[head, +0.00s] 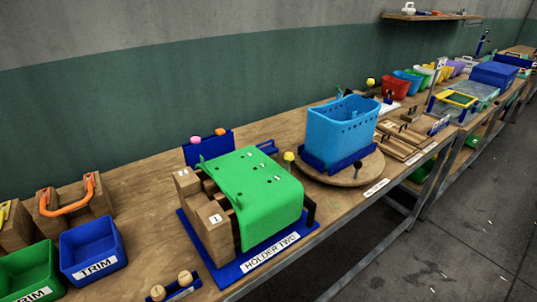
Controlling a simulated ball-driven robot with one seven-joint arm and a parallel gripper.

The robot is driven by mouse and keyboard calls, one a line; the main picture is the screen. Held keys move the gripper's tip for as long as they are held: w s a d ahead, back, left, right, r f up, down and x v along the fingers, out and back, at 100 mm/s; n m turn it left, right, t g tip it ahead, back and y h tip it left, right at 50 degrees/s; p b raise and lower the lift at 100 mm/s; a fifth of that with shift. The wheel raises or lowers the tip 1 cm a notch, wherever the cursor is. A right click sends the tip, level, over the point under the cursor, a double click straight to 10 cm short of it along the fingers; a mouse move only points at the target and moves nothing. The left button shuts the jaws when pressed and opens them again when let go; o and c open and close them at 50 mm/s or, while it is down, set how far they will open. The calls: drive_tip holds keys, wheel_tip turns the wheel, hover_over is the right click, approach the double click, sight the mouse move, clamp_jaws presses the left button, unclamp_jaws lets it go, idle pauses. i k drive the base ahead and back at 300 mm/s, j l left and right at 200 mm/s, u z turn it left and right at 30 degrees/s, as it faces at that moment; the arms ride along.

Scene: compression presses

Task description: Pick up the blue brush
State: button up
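I cannot make out a blue brush for certain. A small blue piece (266,147) shows behind the green curved cover, partly hidden, and its shape is too unclear to name. A thin dark blue upright object (483,43) stands far along the bench at the upper right, too small to tell. My gripper is not in view.
The wooden bench (140,215) carries a green cover (255,190) on a blue "HOLDER TWO" base, a light blue basket (340,128) on a round board, and a blue TRIM bin (93,248). Coloured bins line the far bench.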

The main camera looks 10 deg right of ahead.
sight(271, 150)
drive_tip(key=i+l+u, duration=0.1)
drive_tip(key=i+l, duration=0.2)
drive_tip(key=i+l+u, duration=0.15)
drive_tip(key=l, duration=0.25)
drive_tip(key=i+l+u, duration=0.1)
drive_tip(key=i+l, duration=0.25)
